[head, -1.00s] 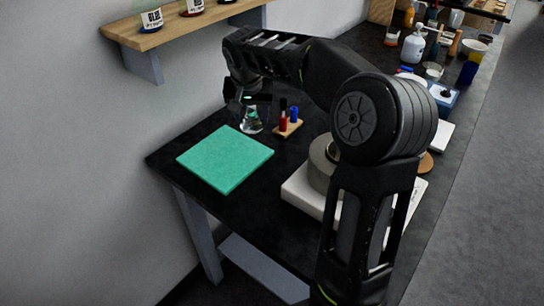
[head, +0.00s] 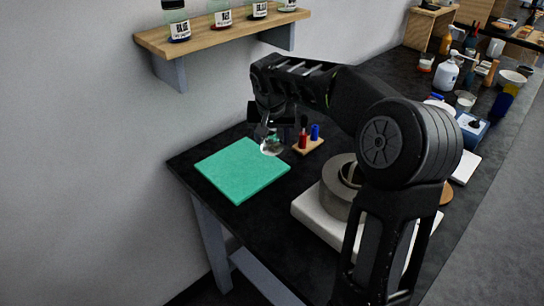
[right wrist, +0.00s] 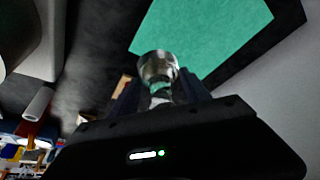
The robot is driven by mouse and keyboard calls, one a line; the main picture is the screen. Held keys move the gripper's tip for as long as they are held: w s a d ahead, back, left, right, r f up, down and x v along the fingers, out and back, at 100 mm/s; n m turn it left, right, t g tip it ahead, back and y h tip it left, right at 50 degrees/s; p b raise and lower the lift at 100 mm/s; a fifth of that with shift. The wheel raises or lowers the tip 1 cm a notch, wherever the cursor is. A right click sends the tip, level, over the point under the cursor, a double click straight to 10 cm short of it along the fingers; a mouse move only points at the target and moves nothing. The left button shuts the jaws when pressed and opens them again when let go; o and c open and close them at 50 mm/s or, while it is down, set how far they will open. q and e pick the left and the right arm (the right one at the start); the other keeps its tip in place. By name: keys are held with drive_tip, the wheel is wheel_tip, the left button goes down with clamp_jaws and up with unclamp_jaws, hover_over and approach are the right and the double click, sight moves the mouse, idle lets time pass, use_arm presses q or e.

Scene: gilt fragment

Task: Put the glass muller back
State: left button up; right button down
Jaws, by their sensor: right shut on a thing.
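The glass muller (head: 271,148) is clear, with a wide round base. It hangs base-down below my right gripper (head: 270,131) in the head view, at the back-right edge of the green mat (head: 240,172). I cannot tell if it touches anything. In the right wrist view, the muller (right wrist: 158,67) sticks out beyond the two dark fingers of my right gripper (right wrist: 160,97), which are shut on its narrow part. The mat (right wrist: 205,32) lies beyond it. My left gripper is not in view.
A small wooden stand with a red and a blue bottle (head: 315,132) is close to the right of the muller. A grey round vessel (head: 338,196) stands on a white slab nearer. A wall shelf (head: 220,37) holds jars. The green mat is bare.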

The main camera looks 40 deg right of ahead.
drive_tip(key=shift+f, duration=1.05)
drive_tip(key=shift+f, duration=1.9)
drive_tip(key=shift+f, duration=0.2)
drive_tip(key=c, duration=0.5)
unclamp_jaws()
drive_tip(key=shift+r, duration=0.1)
drive_tip(key=shift+r+p, duration=0.2)
drive_tip(key=shift+p, duration=0.1)
drive_tip(key=b+v, duration=0.1)
drive_tip(key=v, duration=1.1)
drive_tip(key=shift+f, duration=0.1)
